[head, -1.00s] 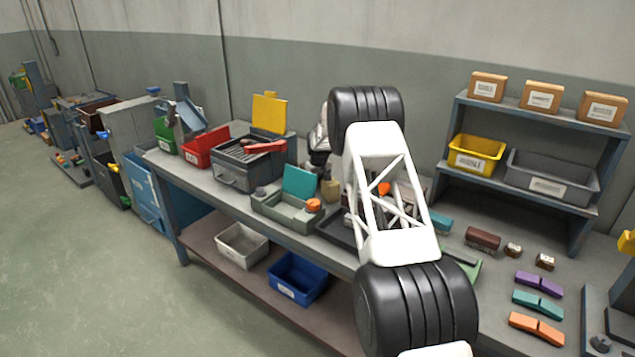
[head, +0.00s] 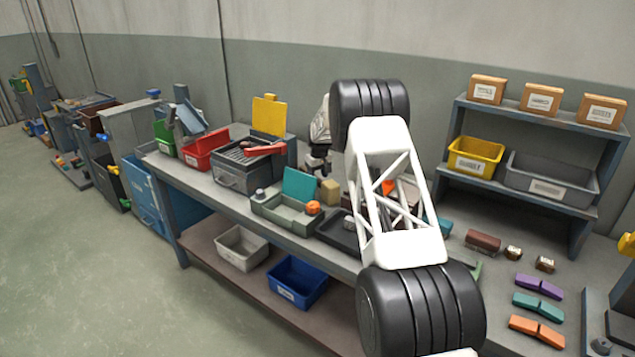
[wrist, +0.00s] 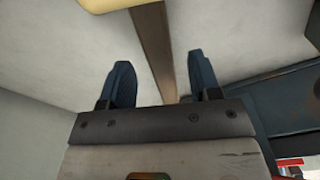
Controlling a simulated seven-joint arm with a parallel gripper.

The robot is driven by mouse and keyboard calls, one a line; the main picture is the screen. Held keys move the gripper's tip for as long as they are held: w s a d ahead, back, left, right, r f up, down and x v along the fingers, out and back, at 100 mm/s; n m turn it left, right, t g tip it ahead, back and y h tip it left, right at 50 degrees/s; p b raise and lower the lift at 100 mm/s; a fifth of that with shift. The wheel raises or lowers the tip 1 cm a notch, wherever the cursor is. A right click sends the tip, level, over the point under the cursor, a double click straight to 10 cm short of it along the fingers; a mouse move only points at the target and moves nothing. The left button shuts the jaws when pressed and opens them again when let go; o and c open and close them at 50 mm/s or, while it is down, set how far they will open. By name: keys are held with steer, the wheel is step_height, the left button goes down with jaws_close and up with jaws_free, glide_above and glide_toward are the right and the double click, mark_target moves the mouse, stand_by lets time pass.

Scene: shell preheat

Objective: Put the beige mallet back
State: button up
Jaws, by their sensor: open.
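The beige mallet appears in the wrist view as a rounded beige head (wrist: 105,4) cut off by the top edge. A brown bar that looks like its handle (wrist: 153,50) runs down from beside it, between my fingers in the picture. My gripper (wrist: 162,85) is open, one finger on each side of that bar; I cannot tell whether either touches it. In the head view my gripper (head: 318,163) is small and partly hidden by my arm, behind the bench items. A small beige block (head: 330,191) shows just below it; I cannot tell whether this is the mallet's head.
A grey box with a raised teal lid (head: 299,184) and an orange knob stands in front. Left are a grilled heater (head: 235,178) with a red-handled thing on top and a red bin (head: 206,147). A shelf (head: 522,118) stands right. My arm hides the bench's middle.

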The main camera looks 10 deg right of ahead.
steer(key=shift+s+r, duration=0.1)
steer(key=shift+r, duration=1.45)
steer(key=shift+s+r, duration=0.35)
steer(key=shift+r, duration=0.1)
steer(key=s+r+m, duration=0.1)
steer(key=s+r, duration=1.2)
steer(key=s, duration=0.5)
steer(key=s+r+m, duration=0.1)
steer(key=s+r, duration=1.2)
steer(key=s, duration=0.4)
steer(key=s+r+m+t, duration=0.1)
steer(key=s+r+m, duration=0.15)
steer(key=s, duration=2.05)
steer(key=s+f, duration=0.3)
steer(key=s, duration=0.9)
steer(key=s+f, duration=0.3)
steer(key=s, duration=0.8)
steer(key=shift+s+d+f+t+h, duration=0.15)
steer(key=shift+s+f+t+h, duration=0.15)
steer(key=shift+s+f, duration=0.05)
